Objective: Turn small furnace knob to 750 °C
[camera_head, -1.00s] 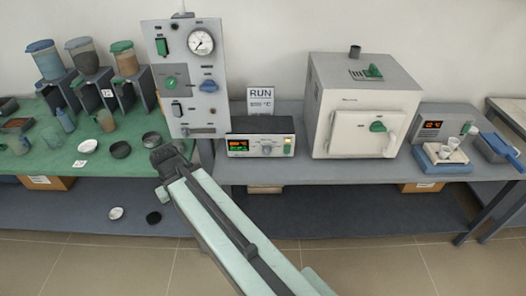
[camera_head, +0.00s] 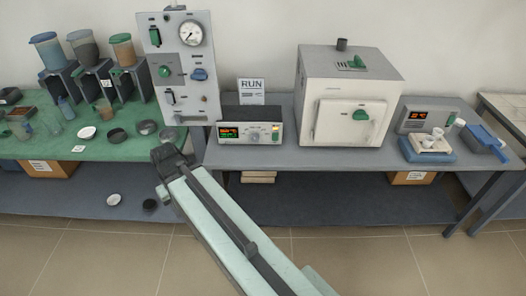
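The furnace (camera_head: 345,90) is a white box on the grey bench, with a closed front door and a green handle (camera_head: 360,115). To its left stands a low control box (camera_head: 290,131) with a lit red and green display (camera_head: 229,133) and a small pale round knob (camera_head: 255,137). The display digits and the knob's scale are too small to read. I cannot tell for certain which furnace the control box serves. My gripper (camera_head: 166,156) is at the end of my pale green arm, left of and nearer than the control box, apart from the knob. Its fingers are not clear.
A tall grey panel (camera_head: 208,103) with a gauge (camera_head: 191,34) and switches rises behind my gripper. A RUN sign (camera_head: 251,88) stands behind the control box. A balance (camera_head: 428,153) and blue scoop (camera_head: 485,139) are at right. Dishes and hoppers stand on the green mat (camera_head: 98,151).

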